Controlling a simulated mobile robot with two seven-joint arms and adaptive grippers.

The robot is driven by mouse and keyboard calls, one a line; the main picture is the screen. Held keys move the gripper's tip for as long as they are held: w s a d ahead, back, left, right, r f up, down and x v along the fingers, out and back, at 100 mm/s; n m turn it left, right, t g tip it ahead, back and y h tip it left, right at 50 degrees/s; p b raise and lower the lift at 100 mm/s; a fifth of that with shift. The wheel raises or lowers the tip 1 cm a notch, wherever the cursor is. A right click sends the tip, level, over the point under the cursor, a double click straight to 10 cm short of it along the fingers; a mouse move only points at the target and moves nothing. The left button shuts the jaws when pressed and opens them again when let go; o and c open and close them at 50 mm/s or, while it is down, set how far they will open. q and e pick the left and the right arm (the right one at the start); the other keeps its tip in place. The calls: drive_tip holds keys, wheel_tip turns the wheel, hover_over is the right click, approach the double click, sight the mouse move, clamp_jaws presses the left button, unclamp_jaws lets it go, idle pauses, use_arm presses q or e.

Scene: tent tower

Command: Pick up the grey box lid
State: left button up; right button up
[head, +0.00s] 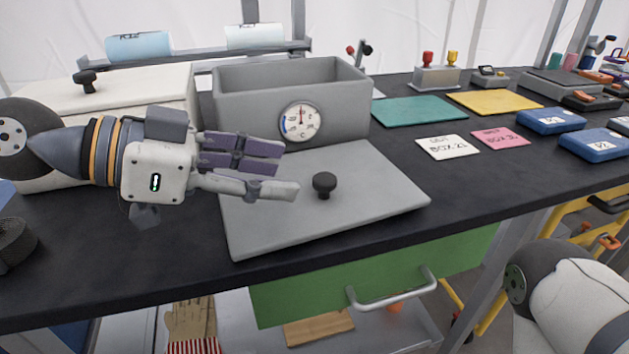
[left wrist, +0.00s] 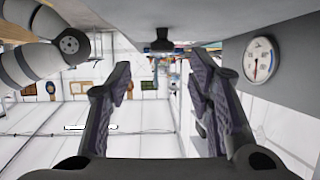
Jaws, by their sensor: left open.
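The grey box lid (head: 360,205) lies flat on the dark bench in front of the open grey box (head: 345,95), with a black knob (head: 324,184) standing up from its middle. My left gripper (head: 290,170) comes in from the left over the lid's left part, its fingers pointing right toward the knob. It is open and empty. In the left wrist view the knob (left wrist: 162,41) shows upside down, between and beyond the two spread fingers (left wrist: 160,85). A round dial (left wrist: 259,60) on the box front is at the right there. No right gripper fingers show in the head view.
A white lidded box (head: 125,95) stands behind my left arm. Teal mat (head: 418,110), yellow mat (head: 493,101), white label card (head: 447,147) and pink card (head: 499,139) lie right of the box. Blue cases (head: 550,121) sit farther right. A green drawer (head: 300,295) is below the bench edge.

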sight(324, 177)
use_arm(q)
drive_tip(key=x, duration=0.6)
drive_tip(key=shift+w+d+f, duration=0.1)
drive_tip(key=shift+w+d, duration=0.1)
clamp_jaws()
